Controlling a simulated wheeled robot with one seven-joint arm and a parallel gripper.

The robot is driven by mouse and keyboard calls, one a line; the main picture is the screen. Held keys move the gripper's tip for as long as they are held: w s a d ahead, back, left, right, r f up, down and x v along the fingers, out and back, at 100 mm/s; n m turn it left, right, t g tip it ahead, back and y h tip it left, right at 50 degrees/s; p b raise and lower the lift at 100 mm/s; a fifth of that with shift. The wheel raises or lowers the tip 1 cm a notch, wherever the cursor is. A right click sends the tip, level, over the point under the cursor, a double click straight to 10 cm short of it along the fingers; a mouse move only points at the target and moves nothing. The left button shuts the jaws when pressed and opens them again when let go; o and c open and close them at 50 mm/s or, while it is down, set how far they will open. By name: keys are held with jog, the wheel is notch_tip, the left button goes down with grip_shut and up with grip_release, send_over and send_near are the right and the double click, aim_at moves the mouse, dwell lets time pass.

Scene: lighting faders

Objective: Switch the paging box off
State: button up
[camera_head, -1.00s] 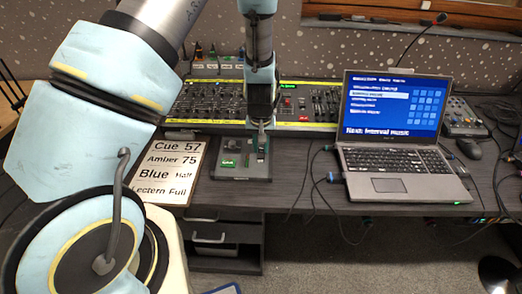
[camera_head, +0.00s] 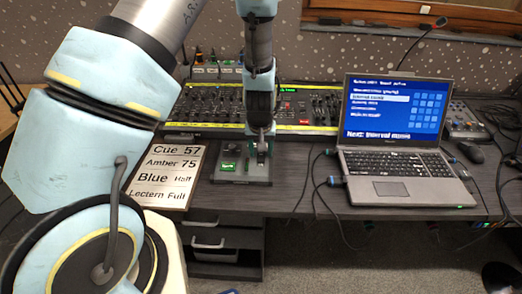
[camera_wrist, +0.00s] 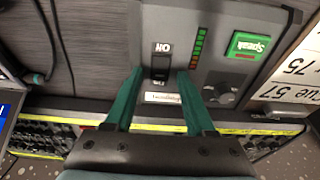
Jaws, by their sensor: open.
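The paging box (camera_head: 240,177) is a dark grey desk unit at the front edge of the desk, below the mixer. In the wrist view its panel (camera_wrist: 205,40) appears upside down. It carries a black rocker switch (camera_wrist: 160,67) marked ON, a lit green button (camera_wrist: 249,45) reading Speak, a row of coloured lights and a dark knob (camera_wrist: 220,94). My gripper (camera_wrist: 160,73) is open, with one green finger on each side of the switch and nothing held. I cannot tell whether the fingers touch the panel. In the head view my gripper (camera_head: 262,145) hangs over the box's right part.
A printed cue sheet (camera_head: 165,174) lies left of the box. The mixer (camera_head: 210,108) runs behind it. An open laptop (camera_head: 397,130) stands to the right, with cables (camera_head: 318,190) on the desk between. A drawer unit (camera_head: 222,245) is below.

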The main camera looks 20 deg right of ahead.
jog(key=b+v, duration=0.1)
jog(key=v, duration=1)
jog(key=shift+w, duration=0.1)
jog(key=a+r+n, duration=0.1)
jog(key=a+r, duration=0.1)
jog(key=a, duration=0.7)
jog(key=s+a+r+n, duration=0.1)
jog(key=a+r, duration=0.2)
jog(key=a, duration=0.7)
jog(key=s+a+r+n+g+y, duration=0.1)
jog(key=a+r, duration=0.2)
jog(key=a, duration=0.7)
jog(key=shift+s+a+n, duration=0.2)
jog(key=shift+s+n, duration=0.05)
jog(key=shift+n, duration=0.15)
jog(key=shift+r, duration=0.1)
